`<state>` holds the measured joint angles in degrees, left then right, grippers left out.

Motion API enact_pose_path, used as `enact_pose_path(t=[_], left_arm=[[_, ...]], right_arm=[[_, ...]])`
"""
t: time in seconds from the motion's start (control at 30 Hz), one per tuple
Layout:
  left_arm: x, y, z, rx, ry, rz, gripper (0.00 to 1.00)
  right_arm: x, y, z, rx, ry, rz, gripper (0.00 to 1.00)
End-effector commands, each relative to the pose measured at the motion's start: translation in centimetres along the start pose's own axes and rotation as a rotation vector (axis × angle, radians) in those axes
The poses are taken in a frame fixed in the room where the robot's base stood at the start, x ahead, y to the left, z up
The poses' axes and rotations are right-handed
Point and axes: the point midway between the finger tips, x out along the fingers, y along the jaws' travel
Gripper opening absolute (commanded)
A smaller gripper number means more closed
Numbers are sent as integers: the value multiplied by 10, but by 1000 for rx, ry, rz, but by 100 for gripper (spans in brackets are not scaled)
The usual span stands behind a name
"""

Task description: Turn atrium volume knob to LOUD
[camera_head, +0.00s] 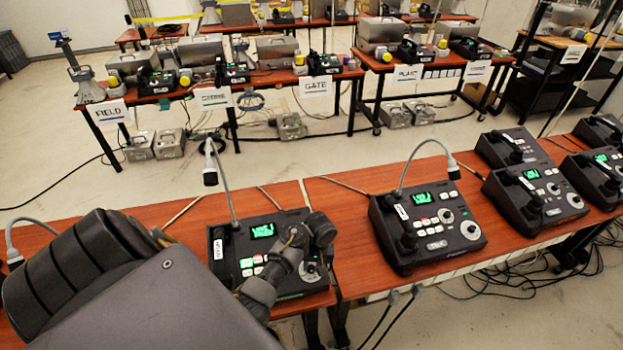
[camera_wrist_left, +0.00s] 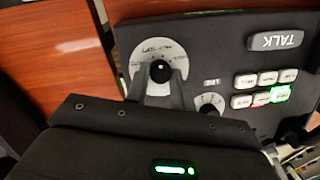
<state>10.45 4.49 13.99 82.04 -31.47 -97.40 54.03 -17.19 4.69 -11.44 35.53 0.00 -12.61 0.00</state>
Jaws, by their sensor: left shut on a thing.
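A dark paging phone console (camera_head: 222,268) with a green screen stands on the near left table, partly behind my arm. Its sideways label is too small to read. Its large silver dial (camera_head: 313,272) is mostly covered by my left gripper (camera_head: 303,262). In the left wrist view, the black knob (camera_wrist_left: 160,70) sits at the centre of the marked silver dial (camera_wrist_left: 172,50). The two grey fingers of my left gripper (camera_wrist_left: 158,86) are closed around the knob's sides. Most dial markings are too blurred to read. My right gripper is not in view.
A smaller dial (camera_wrist_left: 209,104), several white buttons and a TALK bar (camera_wrist_left: 276,40) lie close to the left gripper. A second console (camera_head: 425,235) with a gooseneck microphone stands to the right. Labelled tables, including GATE (camera_head: 315,87), stand behind an open floor.

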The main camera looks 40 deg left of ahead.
Motion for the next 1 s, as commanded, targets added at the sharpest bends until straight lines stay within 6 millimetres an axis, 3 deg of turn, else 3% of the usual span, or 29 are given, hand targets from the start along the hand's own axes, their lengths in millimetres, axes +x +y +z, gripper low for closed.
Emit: enact_pose_path(t=[0.6,1.0], left_arm=[[0,3,1,561,18,-151,1],[0,4,2,833,26,-221,1]], right_arm=[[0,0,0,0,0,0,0],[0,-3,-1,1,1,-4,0]])
